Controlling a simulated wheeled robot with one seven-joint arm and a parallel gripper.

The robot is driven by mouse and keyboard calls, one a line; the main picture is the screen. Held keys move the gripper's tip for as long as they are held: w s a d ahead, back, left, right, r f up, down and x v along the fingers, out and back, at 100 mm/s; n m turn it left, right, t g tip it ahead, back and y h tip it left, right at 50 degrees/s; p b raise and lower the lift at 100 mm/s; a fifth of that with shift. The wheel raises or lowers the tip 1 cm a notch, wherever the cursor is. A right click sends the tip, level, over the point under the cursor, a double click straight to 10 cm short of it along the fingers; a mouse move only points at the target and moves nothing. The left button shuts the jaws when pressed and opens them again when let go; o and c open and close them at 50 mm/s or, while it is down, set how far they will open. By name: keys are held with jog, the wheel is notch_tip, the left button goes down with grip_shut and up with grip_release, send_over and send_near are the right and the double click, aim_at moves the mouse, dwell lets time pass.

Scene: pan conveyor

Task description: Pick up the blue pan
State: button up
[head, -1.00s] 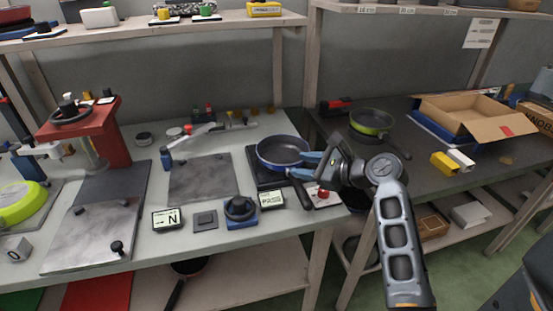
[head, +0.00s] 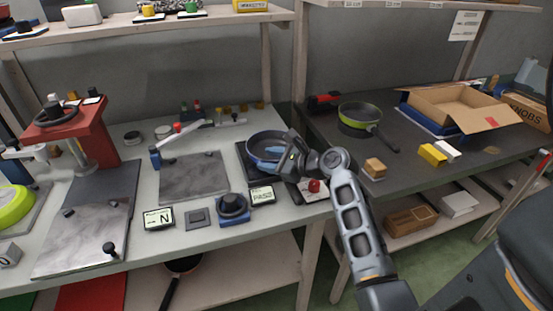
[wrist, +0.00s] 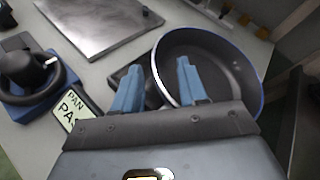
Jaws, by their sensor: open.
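The blue pan (head: 265,141) has a dark inside and a blue rim and rests on a dark square plate on the light workbench. It also shows in the wrist view (wrist: 225,62), to the right of centre. My gripper (head: 283,154) is at the pan's near right side. In the wrist view its two blue fingers (wrist: 158,80) are apart, the right one overlapping the pan's near rim and the left one outside it. The pan's handle is mostly hidden behind my gripper.
A display reading PASS (head: 262,195) and a blue-based knob (head: 233,206) stand in front of the pan. A red button (head: 314,186) is close to my gripper. A green pan (head: 358,115) and an open carton (head: 465,106) are on the dark table to the right.

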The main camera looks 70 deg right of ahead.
grip_shut()
dwell(0.4)
jog(key=shift+r, duration=0.1)
